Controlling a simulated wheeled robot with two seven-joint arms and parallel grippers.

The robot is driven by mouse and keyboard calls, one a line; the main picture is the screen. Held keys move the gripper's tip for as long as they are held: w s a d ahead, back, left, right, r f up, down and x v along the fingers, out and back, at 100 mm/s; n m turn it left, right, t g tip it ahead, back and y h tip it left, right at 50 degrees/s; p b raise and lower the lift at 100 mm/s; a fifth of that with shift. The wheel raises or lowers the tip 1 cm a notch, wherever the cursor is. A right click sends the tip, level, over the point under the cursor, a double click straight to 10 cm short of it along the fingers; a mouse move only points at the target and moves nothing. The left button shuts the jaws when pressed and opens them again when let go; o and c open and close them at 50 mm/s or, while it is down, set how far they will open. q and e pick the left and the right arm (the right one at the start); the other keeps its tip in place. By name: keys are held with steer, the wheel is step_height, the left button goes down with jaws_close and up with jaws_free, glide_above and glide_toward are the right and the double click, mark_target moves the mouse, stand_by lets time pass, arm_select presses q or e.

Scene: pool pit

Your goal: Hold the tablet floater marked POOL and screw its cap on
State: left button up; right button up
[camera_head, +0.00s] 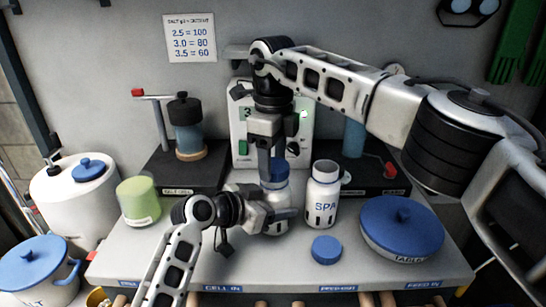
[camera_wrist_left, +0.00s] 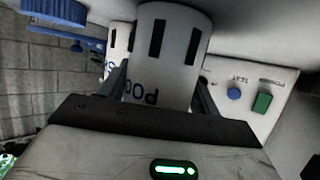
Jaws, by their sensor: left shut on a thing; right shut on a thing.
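The white tablet floater with dark slots, marked POOL in the left wrist view (camera_wrist_left: 165,55), stands upright on the bench. My left gripper (camera_head: 277,215) is shut around its body, and hides much of it in the head view. My right gripper (camera_head: 272,178) comes down from above and is shut on a blue cap (camera_head: 280,168) at the floater's top. I cannot tell whether the cap sits on the thread.
An uncapped white SPA floater (camera_head: 322,195) stands just right, with a loose blue cap (camera_head: 326,249) in front. A blue-lidded tablets pot (camera_head: 402,225) is further right. A green-white cup (camera_head: 138,200) stands left. A test device (camera_head: 240,130) is behind.

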steer(key=shift+f, duration=0.55)
arm_select(q)
jaws_close()
arm_select(e)
steer(key=m, duration=0.5)
steer(key=shift+w, duration=0.1)
steer(key=m, duration=0.7)
steer(key=shift+d+m, duration=0.15)
steer(key=shift+m, duration=0.25)
steer(key=m, duration=1.1)
steer(key=shift+d+m, duration=0.1)
steer(key=shift+m, duration=0.3)
steer(key=o, duration=0.9)
steer(key=shift+o, duration=0.2)
